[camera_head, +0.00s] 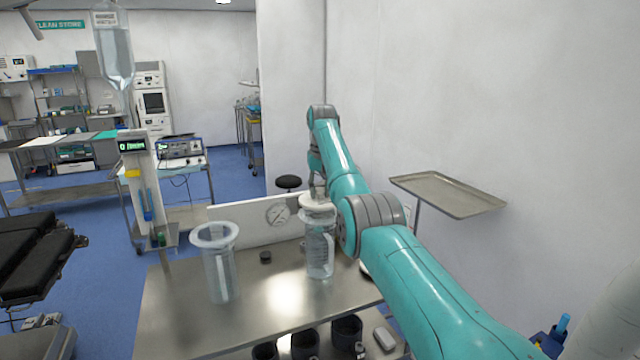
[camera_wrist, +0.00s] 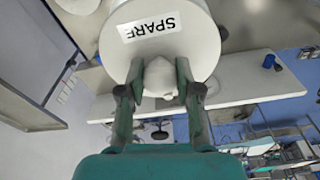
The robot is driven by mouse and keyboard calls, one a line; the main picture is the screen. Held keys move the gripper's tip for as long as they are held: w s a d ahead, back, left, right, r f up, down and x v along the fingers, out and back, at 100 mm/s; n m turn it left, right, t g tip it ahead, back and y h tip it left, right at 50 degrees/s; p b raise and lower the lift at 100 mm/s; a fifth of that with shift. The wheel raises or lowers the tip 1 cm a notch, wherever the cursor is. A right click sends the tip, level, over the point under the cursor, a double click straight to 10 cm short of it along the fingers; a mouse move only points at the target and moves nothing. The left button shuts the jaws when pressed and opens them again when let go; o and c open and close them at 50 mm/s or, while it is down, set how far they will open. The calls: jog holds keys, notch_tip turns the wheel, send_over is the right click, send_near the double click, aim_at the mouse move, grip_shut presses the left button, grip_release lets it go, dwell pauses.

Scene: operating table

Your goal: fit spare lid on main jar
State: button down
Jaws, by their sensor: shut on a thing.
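The white spare lid (camera_wrist: 185,35), labelled SPARE, has a knob (camera_wrist: 160,78) in its middle. My gripper (camera_wrist: 162,92) is shut on this knob. In the head view the lid (camera_head: 318,211) is at the mouth of a clear jar (camera_head: 320,255) on the right of the steel table. I cannot tell whether the lid rests on the rim or hovers just above it. A second clear jar (camera_head: 220,277) with a wide pale rim stands to the left. I cannot read a name on either jar, so which is the main jar is unclear.
The steel table (camera_head: 180,325) has a low white panel with a gauge (camera_head: 278,214) at its back. A small black piece (camera_head: 265,257) lies between the jars. A metal tray (camera_head: 450,193) stands at the right.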

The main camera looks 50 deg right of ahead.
aim_at(320, 194)
jog(key=shift+f, duration=0.75)
jog(key=shift+f, duration=1.15)
dwell(1.0)
jog(key=c, duration=0.7)
grip_release()
jog(key=r, duration=0.8)
jog(key=s+a+r, duration=0.1)
jog(key=r, duration=0.3)
